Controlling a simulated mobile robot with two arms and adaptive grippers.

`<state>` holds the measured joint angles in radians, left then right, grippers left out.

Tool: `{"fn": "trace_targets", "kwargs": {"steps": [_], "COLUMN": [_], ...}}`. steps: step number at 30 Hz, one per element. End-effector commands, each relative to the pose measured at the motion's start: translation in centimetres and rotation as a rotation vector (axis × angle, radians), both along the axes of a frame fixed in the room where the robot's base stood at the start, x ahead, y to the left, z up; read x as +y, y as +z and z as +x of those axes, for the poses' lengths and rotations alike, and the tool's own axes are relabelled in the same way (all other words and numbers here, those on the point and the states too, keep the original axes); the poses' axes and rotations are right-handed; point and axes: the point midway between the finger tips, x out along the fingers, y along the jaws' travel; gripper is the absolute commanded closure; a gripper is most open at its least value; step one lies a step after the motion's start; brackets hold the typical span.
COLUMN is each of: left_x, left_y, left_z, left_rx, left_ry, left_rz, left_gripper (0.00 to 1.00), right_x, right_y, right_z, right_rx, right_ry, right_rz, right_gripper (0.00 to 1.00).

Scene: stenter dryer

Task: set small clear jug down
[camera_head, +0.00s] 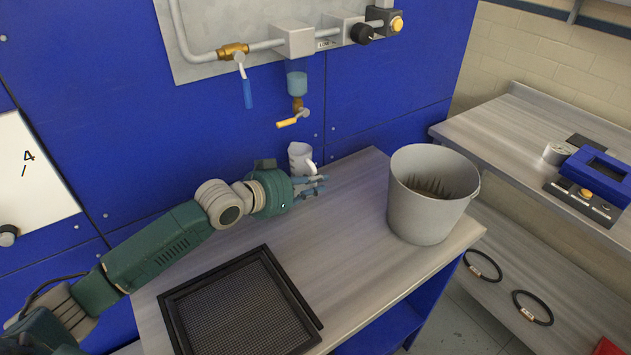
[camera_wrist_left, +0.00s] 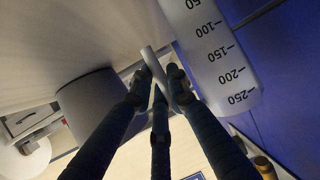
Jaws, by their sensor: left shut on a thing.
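The small clear jug (camera_head: 299,157) is at the back edge of the bench, against the blue wall panel, below the tap. It looks whitish and upright. In the left wrist view its graduated wall (camera_wrist_left: 213,58) shows with marks up to 250, and its base is out of the picture. My left gripper (camera_head: 314,186) is at the jug's near side. In the left wrist view my left gripper (camera_wrist_left: 158,88) has its fingers closed around the jug's pale handle. I cannot tell whether the jug's base touches the bench. My right gripper is not in view.
A grey bucket (camera_head: 400,205) stands on the bench to the right. A black mesh tray (camera_head: 180,307) lies at the front left. Bench top (camera_head: 345,230) between them is clear. A yellow-handled tap (camera_head: 293,119) hangs above the jug. A side bench (camera_head: 490,130) stands at right.

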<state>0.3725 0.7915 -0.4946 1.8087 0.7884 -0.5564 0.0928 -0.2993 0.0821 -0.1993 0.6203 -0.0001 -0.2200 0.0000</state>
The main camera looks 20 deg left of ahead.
Motion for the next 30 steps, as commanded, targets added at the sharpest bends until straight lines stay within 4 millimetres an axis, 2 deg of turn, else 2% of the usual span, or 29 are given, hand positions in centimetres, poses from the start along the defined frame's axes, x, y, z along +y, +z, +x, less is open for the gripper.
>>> {"fn": "trace_targets", "kwargs": {"steps": [4,5,7,8,17,20,23,30], "left_x": [0.0,0.0,0.0,0.0,0.0,0.3,1.0,3.4], "left_y": [-0.2,-0.3,-0.2,-0.2,0.0,0.2,0.7,2.6], "left_z": [0.0,0.0,0.0,0.0,0.0,-0.5,-1.8,-6.4], "left_rx": [0.000,0.000,0.000,0.000,0.000,0.001,0.001,0.002], "left_ry": [0.000,0.000,0.000,0.000,0.000,0.000,0.000,0.000], "left_rz": [-0.001,-0.001,-0.001,-0.001,0.000,0.000,0.003,0.006], "left_gripper": [1.00,0.83,0.69,0.66,0.66,0.66,0.66,0.66], "right_x": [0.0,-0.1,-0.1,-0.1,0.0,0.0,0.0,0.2], "right_y": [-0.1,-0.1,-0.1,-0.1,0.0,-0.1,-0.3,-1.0], "right_z": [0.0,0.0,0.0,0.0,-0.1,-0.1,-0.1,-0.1], "right_rx": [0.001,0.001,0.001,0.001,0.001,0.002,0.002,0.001], "right_ry": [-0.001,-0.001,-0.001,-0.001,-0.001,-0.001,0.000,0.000], "right_rz": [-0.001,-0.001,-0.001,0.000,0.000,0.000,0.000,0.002], "right_gripper": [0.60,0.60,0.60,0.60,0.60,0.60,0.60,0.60]}}
